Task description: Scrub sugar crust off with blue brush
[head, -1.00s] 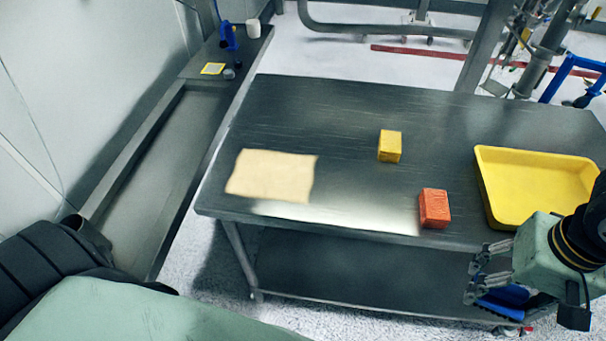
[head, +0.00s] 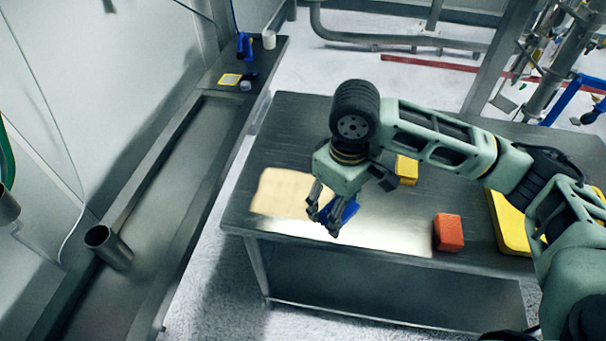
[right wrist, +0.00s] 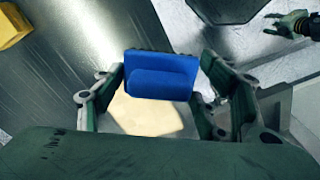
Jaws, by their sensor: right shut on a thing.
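The sugar crust is a pale tan patch (head: 283,194) on the left part of the metal table; it also shows below the brush in the right wrist view (right wrist: 145,118). My right gripper (head: 328,212) is shut on the blue brush (head: 349,210), at the right edge of the patch in the head view. In the right wrist view, the brush (right wrist: 162,76) sits between the fingers. I cannot tell whether its bristles touch the table. My left gripper (right wrist: 291,23) seems to show small at the top right of the right wrist view; its jaws are unclear.
A yellow tray (head: 508,228) lies at the right, partly hidden by my arm. A metal trough (head: 190,150) runs along the left.

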